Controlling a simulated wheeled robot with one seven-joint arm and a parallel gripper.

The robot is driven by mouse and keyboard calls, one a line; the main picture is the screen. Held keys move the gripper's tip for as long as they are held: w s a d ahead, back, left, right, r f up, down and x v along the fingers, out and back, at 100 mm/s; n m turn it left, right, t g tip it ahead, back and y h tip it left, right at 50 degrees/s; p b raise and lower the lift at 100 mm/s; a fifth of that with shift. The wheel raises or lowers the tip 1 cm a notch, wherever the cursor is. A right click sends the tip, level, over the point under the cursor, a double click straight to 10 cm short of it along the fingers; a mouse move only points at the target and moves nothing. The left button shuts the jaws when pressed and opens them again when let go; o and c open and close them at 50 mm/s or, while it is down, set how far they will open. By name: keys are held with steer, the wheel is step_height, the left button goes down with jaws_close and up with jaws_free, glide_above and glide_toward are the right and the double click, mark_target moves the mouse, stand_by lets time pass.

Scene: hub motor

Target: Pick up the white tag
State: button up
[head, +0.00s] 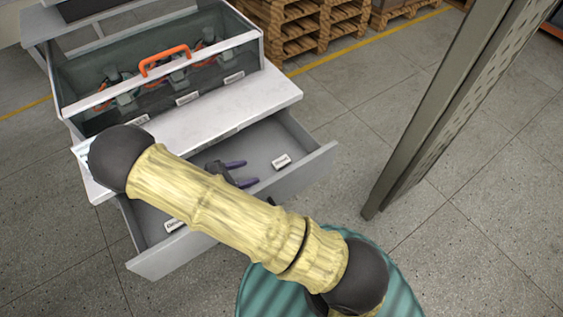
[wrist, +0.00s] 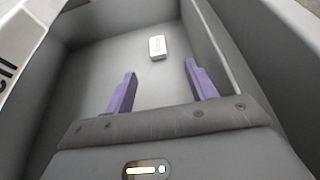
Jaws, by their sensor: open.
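A small white tag (head: 281,162) with dark print lies on the floor of the open grey drawer (head: 318,165), toward its right end. It also shows in the wrist view (wrist: 157,47), ahead of my fingers and roughly in line with the gap between them. My gripper (head: 242,173) is inside the drawer's outline, left of this tag. Its two purple fingers are apart with nothing between them, as the wrist view (wrist: 160,72) shows. A second small white tag (head: 174,226) lies near the drawer's front left, partly beside my arm. My arm hides the middle of the drawer.
The drawer walls rise around my gripper. Above is a white worktop (head: 255,97) bearing a clear-sided case with an orange handle (head: 164,58). A grey metal post (head: 440,110) stands to the right. Wooden pallets (head: 300,25) are stacked behind. Floor is clear between drawer and post.

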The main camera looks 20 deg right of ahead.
glide_toward(286, 158)
steer(key=d, duration=0.1)
steer(key=d+f, duration=0.1)
steer(key=shift+d+f+b, duration=0.1)
steer(key=shift+d+b, duration=0.2)
steer(key=shift+b, duration=0.1)
steer(key=shift+w+d, duration=0.1)
steer(key=shift+w+b+x, duration=0.15)
steer(key=shift+x, duration=1.15)
steer(key=shift+w+b+x, duration=0.15)
steer(key=shift+x, duration=1.15)
steer(key=c, duration=1)
steer(key=shift+r+p, duration=0.9)
steer(key=shift+r, duration=4.15)
steer(key=shift+c, duration=0.2)
